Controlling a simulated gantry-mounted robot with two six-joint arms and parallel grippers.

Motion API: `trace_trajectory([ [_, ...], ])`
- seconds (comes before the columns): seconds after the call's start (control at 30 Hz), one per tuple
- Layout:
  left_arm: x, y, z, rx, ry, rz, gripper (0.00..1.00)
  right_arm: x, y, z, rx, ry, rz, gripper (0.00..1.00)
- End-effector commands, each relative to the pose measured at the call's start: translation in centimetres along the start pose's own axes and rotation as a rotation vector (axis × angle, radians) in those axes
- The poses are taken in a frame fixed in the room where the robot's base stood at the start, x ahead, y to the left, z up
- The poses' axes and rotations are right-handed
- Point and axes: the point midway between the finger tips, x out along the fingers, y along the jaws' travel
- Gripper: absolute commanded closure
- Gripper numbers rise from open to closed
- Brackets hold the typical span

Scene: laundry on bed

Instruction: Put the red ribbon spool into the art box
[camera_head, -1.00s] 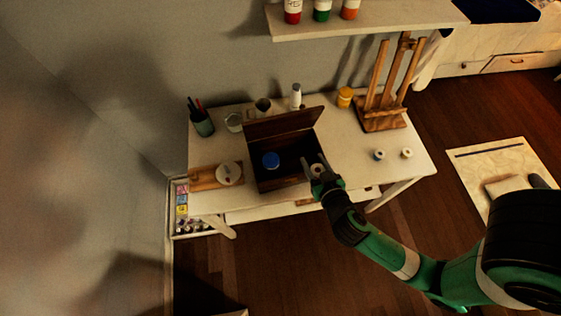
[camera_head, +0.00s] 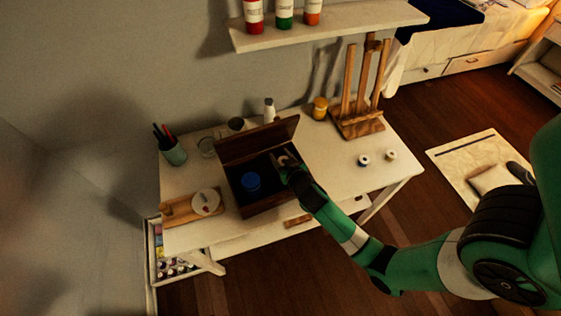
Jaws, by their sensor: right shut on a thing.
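The art box (camera_head: 270,205) is a dark brown wooden box on the white desk, with its lid (camera_head: 258,140) raised at the back. A blue round object (camera_head: 251,182) is inside its left part. My right gripper (camera_head: 283,163) is over the right part of the open box, near the raised lid. It is shut on a small pale-rimmed spool (camera_head: 284,158), apparently the red ribbon spool, whose ribbon colour is hard to make out. The gripper hides part of the spool and of the box's right side. My left gripper is not in view.
Two other spools, one dark-centred (camera_head: 364,160) and one pale (camera_head: 391,155), stand on the desk (camera_head: 335,180) at right. A wooden easel (camera_head: 358,120) and a yellow jar (camera_head: 320,108) are behind. A pen cup (camera_head: 172,152) and a wooden board (camera_head: 180,211) are left of the box.

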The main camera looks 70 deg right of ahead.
Motion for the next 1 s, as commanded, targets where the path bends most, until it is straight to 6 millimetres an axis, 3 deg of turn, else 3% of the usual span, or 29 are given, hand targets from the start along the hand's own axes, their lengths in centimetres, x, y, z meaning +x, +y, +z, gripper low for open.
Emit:
trace_trajectory([
  [0.03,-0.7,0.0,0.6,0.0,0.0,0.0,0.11,0.5,0.0,1.5,-0.001,-0.004,0.0,1.0],
  [0.13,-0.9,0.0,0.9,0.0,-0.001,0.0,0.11,0.9,0.0,2.4,-0.001,-0.003,-0.001,1.0],
  [0.9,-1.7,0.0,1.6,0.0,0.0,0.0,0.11,1.3,0.0,3.4,0.0,-0.001,-0.001,1.0],
  [0.93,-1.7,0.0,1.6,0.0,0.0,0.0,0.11,1.3,0.0,3.4,0.0,-0.001,-0.001,0.45],
  [1.0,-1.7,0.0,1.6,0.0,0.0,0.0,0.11,1.3,0.0,3.4,0.0,-0.001,-0.001,0.32],
])
